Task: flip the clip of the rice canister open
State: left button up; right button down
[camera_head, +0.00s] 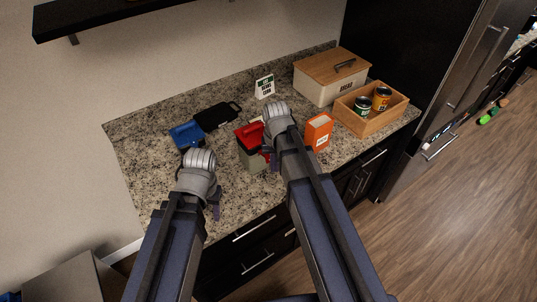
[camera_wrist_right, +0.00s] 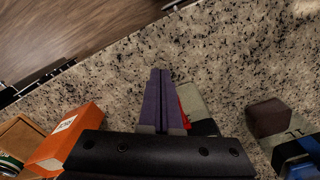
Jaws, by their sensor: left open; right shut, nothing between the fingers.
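A canister with a red lid (camera_head: 249,131) and a grey-green body (camera_head: 256,157) stands on the counter, partly behind my right arm. A blue-topped container (camera_head: 187,134) stands to its left. My right gripper (camera_wrist_right: 160,75) is shut and empty beside the red-lidded canister, whose grey-green side (camera_wrist_right: 196,101) and a red sliver show right of the fingers in the wrist view. Whether they touch, and the clip itself, I cannot see. My left gripper (camera_head: 208,205) is open and empty, left of that canister.
An orange box (camera_head: 319,131) stands right of my right gripper. Behind it are a wooden crate (camera_head: 370,127) with two cans and a bread bin (camera_head: 325,88). The counter's left side (camera_head: 140,145) is clear.

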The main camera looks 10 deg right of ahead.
jog(key=s, duration=0.2)
jog(key=s+d, duration=0.1)
jog(key=s, duration=0.1)
jog(key=shift+d, duration=0.2)
notch_tip(320, 180, up, 8)
jog(key=p, duration=0.8)
dwell(0.4)
